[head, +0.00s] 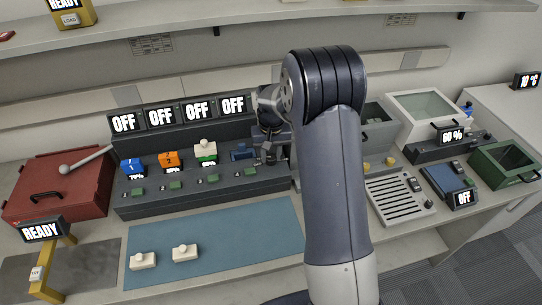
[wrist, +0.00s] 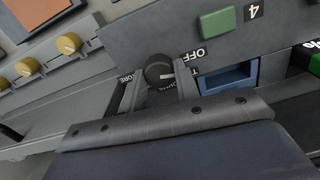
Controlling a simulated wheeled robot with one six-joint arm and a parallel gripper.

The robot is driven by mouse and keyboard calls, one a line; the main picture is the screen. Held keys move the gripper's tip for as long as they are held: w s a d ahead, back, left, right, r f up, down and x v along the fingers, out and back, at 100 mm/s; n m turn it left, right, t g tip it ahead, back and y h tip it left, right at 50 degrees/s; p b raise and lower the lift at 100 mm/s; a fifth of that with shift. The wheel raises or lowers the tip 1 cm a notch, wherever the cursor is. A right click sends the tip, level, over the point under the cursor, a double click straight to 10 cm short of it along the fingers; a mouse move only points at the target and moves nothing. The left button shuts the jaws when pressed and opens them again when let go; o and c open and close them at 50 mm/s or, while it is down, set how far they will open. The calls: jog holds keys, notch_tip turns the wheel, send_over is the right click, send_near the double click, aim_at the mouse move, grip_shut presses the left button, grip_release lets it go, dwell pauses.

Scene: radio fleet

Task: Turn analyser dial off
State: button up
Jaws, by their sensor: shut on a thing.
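The analyser dial (wrist: 158,68) is a dark round knob with a white pointer mark, in the upper middle of the wrist view. Its mark points roughly right, closer to a partly hidden label starting with T than to the upside-down OFF label (wrist: 188,58) above it. My gripper (wrist: 160,84) is shut on the dial, with a finger on each side of it; the fingers hide part of the dial and its lettering. In the head view my gripper (head: 268,148) is at the right end of the dark charger rack (head: 200,190), and the dial is hidden behind my arm.
Several OFF displays (head: 196,110) stand on the rack, with blue, orange and green-white packs below. A red case (head: 60,185) is at left and a blue mat (head: 210,240) in front. A slotted grey tray (head: 398,203) and green bin (head: 505,165) are at right.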

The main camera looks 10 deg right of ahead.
aim_at(271, 157)
jog(key=shift+n, duration=1.2)
jog(key=shift+b, duration=0.3)
jog(key=o, duration=1)
jog(key=shift+c, duration=0.2)
notch_tip(271, 157, up, 11)
jog(key=b, duration=0.1)
jog(key=shift+f, duration=0.2)
notch_tip(271, 157, down, 11)
jog(key=shift+r+p, duration=0.15)
jog(key=shift+p, duration=0.45)
